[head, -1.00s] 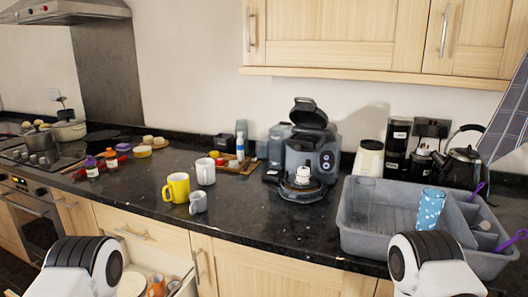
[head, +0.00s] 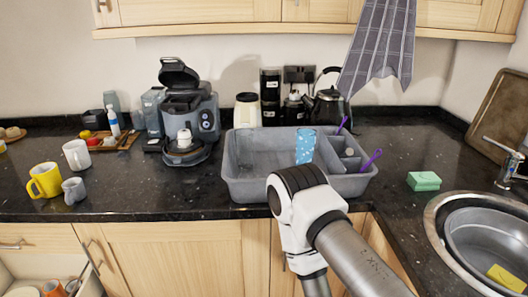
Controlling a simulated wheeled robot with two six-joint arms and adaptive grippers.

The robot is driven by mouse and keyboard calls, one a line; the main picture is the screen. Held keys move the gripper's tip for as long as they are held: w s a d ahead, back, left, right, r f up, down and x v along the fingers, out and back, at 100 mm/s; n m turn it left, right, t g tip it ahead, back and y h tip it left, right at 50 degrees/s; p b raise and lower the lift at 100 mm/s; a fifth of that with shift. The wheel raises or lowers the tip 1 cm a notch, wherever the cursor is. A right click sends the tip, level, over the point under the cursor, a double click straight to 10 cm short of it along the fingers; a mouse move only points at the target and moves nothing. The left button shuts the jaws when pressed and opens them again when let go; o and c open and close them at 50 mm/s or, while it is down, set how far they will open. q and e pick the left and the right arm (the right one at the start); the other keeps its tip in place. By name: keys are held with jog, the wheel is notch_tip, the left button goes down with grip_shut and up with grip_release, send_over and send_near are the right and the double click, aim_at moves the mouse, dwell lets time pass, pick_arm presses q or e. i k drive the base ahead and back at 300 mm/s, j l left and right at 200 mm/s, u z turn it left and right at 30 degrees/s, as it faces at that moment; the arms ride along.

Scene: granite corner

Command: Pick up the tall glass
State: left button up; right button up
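A tall light-blue cup with a white pattern (head: 305,146) stands in the grey dish rack (head: 240,188) in the head view. I cannot tell whether it is glass. A clear tall glass showed at the rack's left end earlier; I cannot make it out clearly now. My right arm comes in from the lower right, and its white and black joint covers part of the rack's front. Neither of my grippers is in view.
A coffee machine (head: 189,115) stands left of the rack. A black kettle (head: 328,106) stands behind it. A green sponge block (head: 424,181) and a sink (head: 490,240) are to the right. A yellow mug (head: 44,180) stands at the left. Counter right of the rack is mostly clear.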

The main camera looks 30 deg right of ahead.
aim_at(244, 137)
jog(key=i+j+z, duration=0.1)
jog(key=z, duration=0.3)
jog(key=j+z, duration=0.6)
jog(key=z, duration=0.2)
